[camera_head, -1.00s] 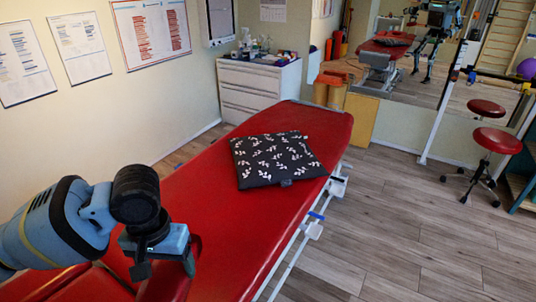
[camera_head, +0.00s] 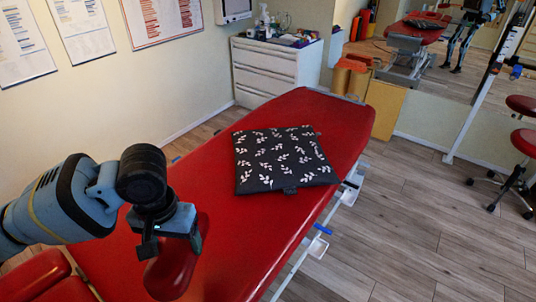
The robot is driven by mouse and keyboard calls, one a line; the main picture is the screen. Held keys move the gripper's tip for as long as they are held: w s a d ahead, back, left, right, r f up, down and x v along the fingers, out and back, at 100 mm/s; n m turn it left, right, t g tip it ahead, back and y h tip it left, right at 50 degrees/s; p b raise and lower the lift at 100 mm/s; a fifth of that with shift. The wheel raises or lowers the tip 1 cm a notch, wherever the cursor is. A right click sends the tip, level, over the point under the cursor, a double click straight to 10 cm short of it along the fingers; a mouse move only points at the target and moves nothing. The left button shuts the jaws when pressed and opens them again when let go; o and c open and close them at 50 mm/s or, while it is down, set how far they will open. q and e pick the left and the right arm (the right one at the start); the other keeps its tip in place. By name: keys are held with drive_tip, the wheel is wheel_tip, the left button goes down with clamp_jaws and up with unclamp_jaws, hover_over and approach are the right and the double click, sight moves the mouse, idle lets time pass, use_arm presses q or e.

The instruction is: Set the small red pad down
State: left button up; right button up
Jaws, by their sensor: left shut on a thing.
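The small red pad (camera_head: 171,272) is at the lower left of the head view, just below my left gripper (camera_head: 172,243). My left gripper is shut on the pad at its upper end, and its wrist hides part of it. The pad is over the near part of the red treatment table (camera_head: 262,215); I cannot tell whether it touches the table top. My right gripper is not in view.
A black cushion with white leaves (camera_head: 283,160) lies on the table beyond the gripper. The red table top between them is clear. A white drawer cabinet (camera_head: 264,72) stands behind, and red stools (camera_head: 522,142) stand at the right.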

use_arm(q)
drive_tip(key=s+a+f+b, duration=0.2)
drive_tip(key=a+f+b, duration=0.1)
drive_tip(key=f+b, duration=0.3)
drive_tip(key=s+a+f+m+t+b, duration=0.1)
drive_tip(key=s+a+f+b, duration=0.1)
drive_tip(key=f+b, duration=0.4)
wheel_tip(320, 180, down, 3)
drive_tip(key=shift+s+a+m, duration=0.15)
drive_tip(key=shift+a+m, duration=0.15)
drive_tip(key=shift+a, duration=0.2)
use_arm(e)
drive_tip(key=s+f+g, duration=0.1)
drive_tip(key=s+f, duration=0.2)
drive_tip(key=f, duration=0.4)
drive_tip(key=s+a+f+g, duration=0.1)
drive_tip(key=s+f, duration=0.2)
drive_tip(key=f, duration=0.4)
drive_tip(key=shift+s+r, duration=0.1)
use_arm(q)
drive_tip(key=w+d+f+b, duration=0.1)
drive_tip(key=w+d, duration=0.2)
drive_tip(key=w, duration=1.1)
drive_tip(key=shift+w+d+f, duration=0.15)
drive_tip(key=shift+w+d, duration=0.2)
drive_tip(key=shift+w, duration=0.05)
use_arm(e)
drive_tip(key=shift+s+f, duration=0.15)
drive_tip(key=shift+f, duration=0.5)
